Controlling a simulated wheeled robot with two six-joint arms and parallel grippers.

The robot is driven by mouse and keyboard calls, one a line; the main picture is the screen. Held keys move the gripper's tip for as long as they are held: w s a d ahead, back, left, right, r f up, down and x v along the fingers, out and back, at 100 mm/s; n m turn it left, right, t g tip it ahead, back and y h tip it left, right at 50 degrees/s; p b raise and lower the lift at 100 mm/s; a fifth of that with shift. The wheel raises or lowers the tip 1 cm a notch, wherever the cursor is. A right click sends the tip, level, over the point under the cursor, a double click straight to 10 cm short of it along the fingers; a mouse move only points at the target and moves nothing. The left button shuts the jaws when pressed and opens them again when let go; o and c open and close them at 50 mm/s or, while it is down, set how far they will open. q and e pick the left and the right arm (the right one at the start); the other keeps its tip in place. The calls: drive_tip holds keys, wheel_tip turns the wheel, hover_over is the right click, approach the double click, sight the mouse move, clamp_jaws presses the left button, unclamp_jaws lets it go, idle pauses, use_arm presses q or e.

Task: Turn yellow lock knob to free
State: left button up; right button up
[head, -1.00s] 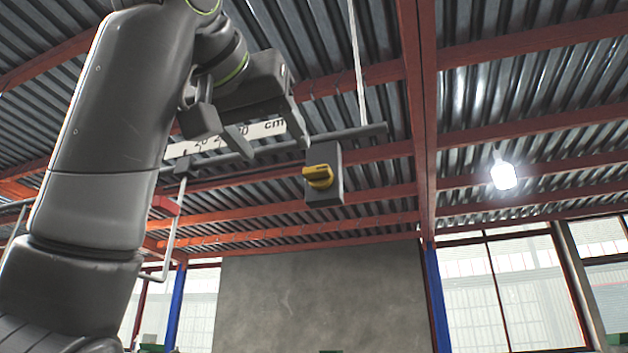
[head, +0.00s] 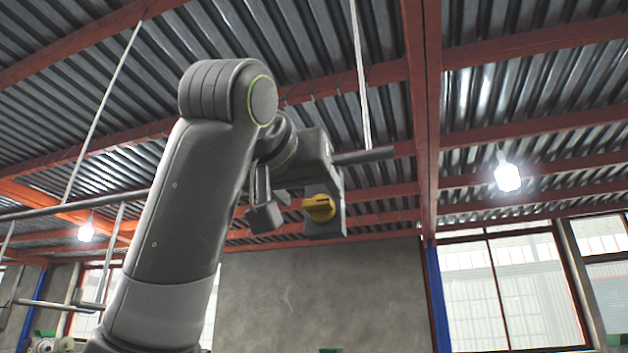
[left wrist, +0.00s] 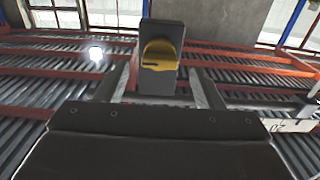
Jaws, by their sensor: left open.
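The yellow lock knob (head: 319,208) sits on the front of a dark grey box (head: 325,229) hanging from an overhead bar. Its grip lies roughly crosswise, slightly tilted, in the head view. My left gripper (head: 296,205) is open beside and in front of the box; one finger shows left of the knob, the other is mostly hidden. In the left wrist view the knob (left wrist: 159,55) lies ahead, between the lines of the two open fingers (left wrist: 160,84), with nothing held. I cannot tell whether a finger touches the box. My right gripper is not in view.
The grey overhead bar (head: 365,156) runs behind my wrist and sticks out to the right. A thin vertical rod (head: 360,80) rises near it. A white scale strip (left wrist: 288,125) shows at the right of the left wrist view. Space right of the box is clear.

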sight(315, 202)
use_arm(q)
drive_tip(key=shift+p+x, duration=0.65)
drive_tip(key=shift+x, duration=1.1)
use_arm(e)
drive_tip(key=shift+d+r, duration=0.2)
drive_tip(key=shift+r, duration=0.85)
use_arm(q)
drive_tip(key=shift+c, duration=0.4)
drive_tip(key=c, duration=0.9)
